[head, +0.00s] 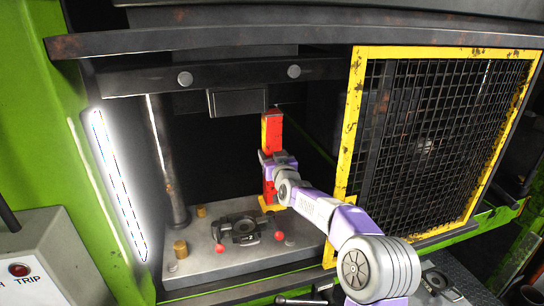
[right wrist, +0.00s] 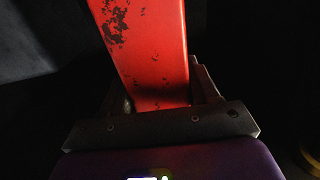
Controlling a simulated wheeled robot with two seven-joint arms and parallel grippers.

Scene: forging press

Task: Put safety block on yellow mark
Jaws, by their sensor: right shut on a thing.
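The red safety block (head: 272,132) stands tall and roughly upright inside the press opening, toward the right of the bed. My right gripper (head: 268,160) is shut around its middle. In the right wrist view the red block (right wrist: 150,50), with dark worn patches, runs up between the fingers of my right gripper (right wrist: 160,100). The yellow mark (head: 270,204) shows on the bed at the block's foot. The block's lower end is at or just above the mark; I cannot tell whether it touches. My left gripper is not in view.
A dark die (head: 240,230) with red knobs sits on the grey bed (head: 200,262), left of the block. Brass posts (head: 180,249) stand at the bed's left. The upper ram (head: 238,102) hangs above. A yellow-framed mesh guard (head: 440,140) stands right of my arm.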

